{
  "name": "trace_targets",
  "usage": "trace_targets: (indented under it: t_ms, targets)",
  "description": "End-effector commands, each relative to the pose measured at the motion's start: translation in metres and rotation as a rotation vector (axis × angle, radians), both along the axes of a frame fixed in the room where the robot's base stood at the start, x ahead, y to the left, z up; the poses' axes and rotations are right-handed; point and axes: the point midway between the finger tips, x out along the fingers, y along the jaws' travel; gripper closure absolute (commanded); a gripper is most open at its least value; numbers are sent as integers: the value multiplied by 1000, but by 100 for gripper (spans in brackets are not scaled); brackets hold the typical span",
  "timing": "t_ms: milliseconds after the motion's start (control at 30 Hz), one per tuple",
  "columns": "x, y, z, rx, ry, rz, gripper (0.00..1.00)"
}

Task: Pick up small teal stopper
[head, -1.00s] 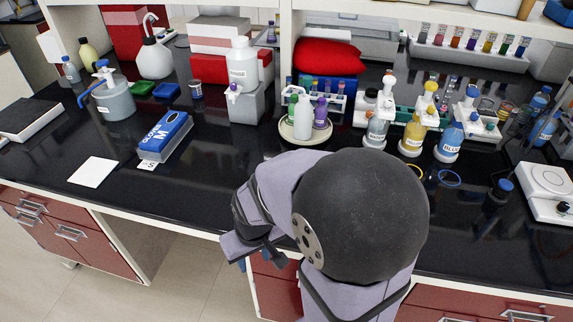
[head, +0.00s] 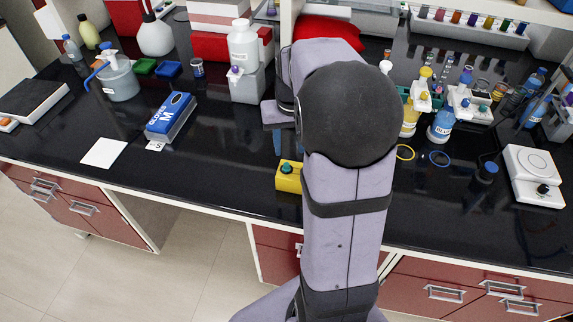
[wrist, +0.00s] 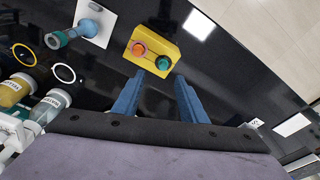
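The small teal stopper (head: 286,168) sits on top of a yellow block (head: 284,184) near the front of the black bench. In the wrist view, the teal stopper (wrist: 163,62) is at the right of the yellow block (wrist: 153,37), beside an orange stopper (wrist: 138,49). My gripper (wrist: 160,78) has its two blue fingers spread apart, with nothing between them. The fingertips point towards the block, with the teal stopper just beyond the gap.
A blue glove box (head: 170,115) and a white sheet (head: 104,153) lie to the left. Labelled bottles (wrist: 50,106) are near my gripper's left side in the wrist view. The bench left of the block is clear.

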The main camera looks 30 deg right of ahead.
Motion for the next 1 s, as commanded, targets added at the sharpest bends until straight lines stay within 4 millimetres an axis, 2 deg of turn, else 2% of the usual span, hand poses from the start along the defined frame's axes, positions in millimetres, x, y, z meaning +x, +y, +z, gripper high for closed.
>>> trace_targets:
  t_ms: [333,567,1000]
  targets:
    - [2,0,-19,1,3,1,61]
    - [4,0,-25,1,2,1,61]
    - [10,3,-70,1,3,2,61]
